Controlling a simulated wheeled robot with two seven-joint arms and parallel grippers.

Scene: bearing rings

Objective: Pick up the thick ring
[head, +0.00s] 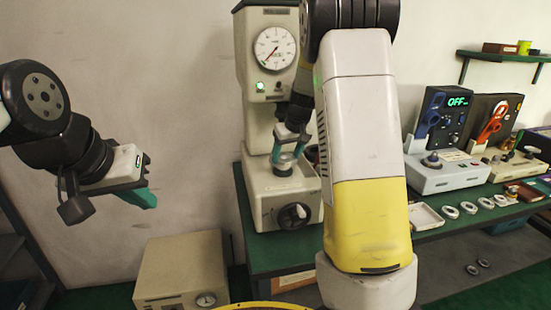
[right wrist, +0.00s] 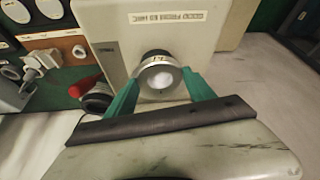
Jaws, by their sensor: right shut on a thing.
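A silver ring (right wrist: 160,76), which looks like the thick ring, sits between the teal fingers of my right gripper (right wrist: 162,88) in the right wrist view. The fingers touch it from both sides. Behind it is the dark round post of the press. In the head view my right gripper (head: 286,155) is at the press (head: 268,100), just above its small round anvil (head: 283,168); the ring is hard to make out there. My left gripper (head: 140,193) hangs in the air at the left, away from everything, its teal fingers seen edge-on.
Several flat rings (head: 468,208) lie in a row on the green bench (head: 450,231) at the right, next to a white tray (head: 424,217). Grey instruments (head: 447,176) stand behind them. A beige box (head: 183,268) stands below, left of the bench. My right arm hides the bench's middle.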

